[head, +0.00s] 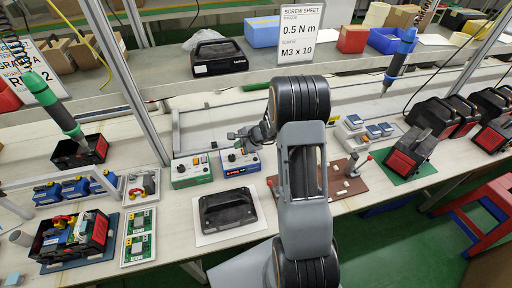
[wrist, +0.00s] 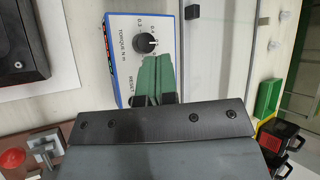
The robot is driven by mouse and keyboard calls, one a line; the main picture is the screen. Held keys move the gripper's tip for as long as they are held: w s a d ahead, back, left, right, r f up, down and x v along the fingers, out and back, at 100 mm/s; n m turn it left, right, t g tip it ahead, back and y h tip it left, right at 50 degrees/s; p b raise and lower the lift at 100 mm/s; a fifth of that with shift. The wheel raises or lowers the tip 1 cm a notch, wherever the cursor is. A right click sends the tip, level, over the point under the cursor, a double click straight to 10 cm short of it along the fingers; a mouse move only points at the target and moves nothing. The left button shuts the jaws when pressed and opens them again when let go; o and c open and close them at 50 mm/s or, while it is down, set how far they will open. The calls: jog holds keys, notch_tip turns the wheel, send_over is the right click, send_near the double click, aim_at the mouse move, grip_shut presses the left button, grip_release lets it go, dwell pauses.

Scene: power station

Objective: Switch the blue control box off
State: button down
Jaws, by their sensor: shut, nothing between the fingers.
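The blue control box (head: 238,169) stands on the bench in the middle of the head view, with a pale top panel, a knob and a red display on its front. In the wrist view the blue control box (wrist: 122,28) shows a black torque knob and a partly covered RESET label. My gripper (head: 238,141) is over the back part of the box in the head view. In the wrist view my gripper (wrist: 156,60) has its green fingers together, empty, over the panel beside the knob. They hide part of the panel. I cannot tell the power switch's position or whether the fingers touch the box.
A similar green control box (head: 190,177) stands just left of the blue one. A black case (head: 228,208) on a white sheet lies in front. A brown board (head: 340,186) with small parts lies to the right. A metal post (head: 140,85) rises at the left.

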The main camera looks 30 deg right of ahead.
jog(key=shift+w+d+r+m+t+h, duration=0.25)
jog(key=shift+w+d+r+m+t, duration=0.15)
jog(key=shift+w+d+m, duration=0.25)
jog(key=shift+w+d+r+m+t+h, duration=0.2)
jog(key=shift+w+d+r+m+t, duration=0.05)
jog(key=shift+w+d+m+t, duration=0.35)
jog(key=shift+w+d+r+m+t+h, duration=0.25)
jog(key=shift+w+d+r+m+t, duration=0.15)
jog(key=shift+w+d+m, duration=0.25)
jog(key=shift+f, duration=0.1)
jog(key=f+b, duration=0.1)
jog(key=f, duration=0.1)
jog(key=f+b, duration=0.1)
jog(key=f, duration=0.2)
jog(key=w+f+b, duration=0.1)
jog(key=f+b, duration=0.1)
jog(key=shift+f, duration=0.15)
jog(key=shift+w+f+b, duration=0.15)
jog(key=shift+f+b, duration=0.5)
jog(key=shift+b, duration=0.1)
jog(key=shift+f+b, duration=0.25)
jog(key=shift+b, duration=0.1)
jog(key=shift+w+f+b, duration=0.15)
jog(key=shift+f+b, duration=0.05)
jog(key=shift+b, duration=0.2)
